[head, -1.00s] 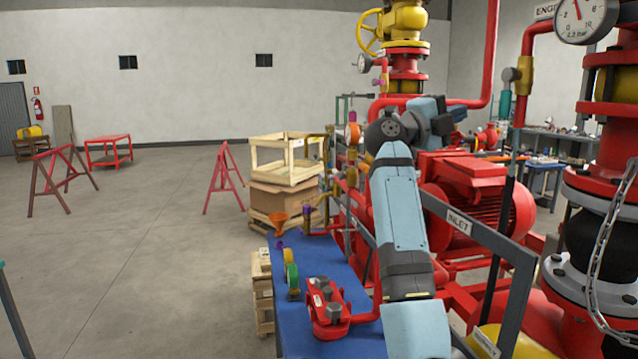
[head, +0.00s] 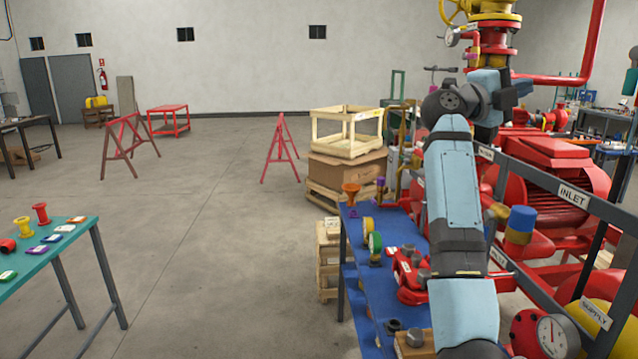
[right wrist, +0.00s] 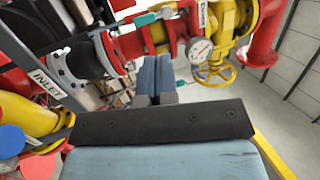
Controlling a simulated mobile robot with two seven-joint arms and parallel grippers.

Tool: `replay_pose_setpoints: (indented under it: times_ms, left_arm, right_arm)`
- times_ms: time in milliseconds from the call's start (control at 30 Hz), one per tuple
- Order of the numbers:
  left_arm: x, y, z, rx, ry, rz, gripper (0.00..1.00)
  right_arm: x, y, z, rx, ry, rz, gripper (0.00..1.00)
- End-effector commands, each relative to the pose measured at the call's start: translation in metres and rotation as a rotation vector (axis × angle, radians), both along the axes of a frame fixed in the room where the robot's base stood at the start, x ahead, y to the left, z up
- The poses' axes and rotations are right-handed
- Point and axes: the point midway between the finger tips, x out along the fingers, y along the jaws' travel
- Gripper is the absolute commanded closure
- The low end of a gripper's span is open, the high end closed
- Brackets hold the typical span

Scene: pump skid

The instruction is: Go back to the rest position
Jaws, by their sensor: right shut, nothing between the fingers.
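My right arm rises from the bottom right of the head view, in front of the pump skid. Its gripper (head: 518,88) is at the upper right of the arm, partly hidden behind the dark wrist joint. In the right wrist view the two blue-grey fingers (right wrist: 153,72) lie together, shut with nothing between them. Red pipework and a yellow valve (right wrist: 213,72) show behind and beside them; I cannot tell any contact. My left gripper is not in view.
A blue bench (head: 374,268) with small parts stands left of my right arm. The red skid with a grey INLET rail (head: 572,195) is close on its right. A teal table (head: 40,258) stands at left. The floor between (head: 215,250) is clear.

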Motion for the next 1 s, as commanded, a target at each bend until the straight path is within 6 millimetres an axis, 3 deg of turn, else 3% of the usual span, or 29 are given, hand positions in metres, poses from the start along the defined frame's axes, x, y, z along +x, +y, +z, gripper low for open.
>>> replay_pose_setpoints:
  times_ms: [267, 467, 667, 767, 867, 1000]
  left_arm:
    - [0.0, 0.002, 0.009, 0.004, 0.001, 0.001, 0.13]
    - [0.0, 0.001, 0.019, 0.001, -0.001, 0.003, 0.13]
    - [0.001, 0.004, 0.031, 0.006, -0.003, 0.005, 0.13]
    - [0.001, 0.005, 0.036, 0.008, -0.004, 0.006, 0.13]
    - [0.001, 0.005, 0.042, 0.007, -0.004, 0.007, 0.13]
    - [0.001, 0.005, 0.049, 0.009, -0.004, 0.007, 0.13]
  right_arm:
    - [0.003, 0.005, -0.069, -0.266, 0.075, 0.024, 1.0]
    - [-0.002, 0.025, -0.142, -0.521, 0.186, 0.117, 1.0]
    - [-0.024, 0.063, -0.246, -0.807, 0.382, 0.316, 1.0]
    - [-0.044, 0.084, -0.304, -0.924, 0.502, 0.445, 1.0]
    - [-0.072, 0.105, -0.364, -1.019, 0.634, 0.587, 1.0]
    - [-0.127, 0.131, -0.448, -1.114, 0.841, 0.799, 1.0]
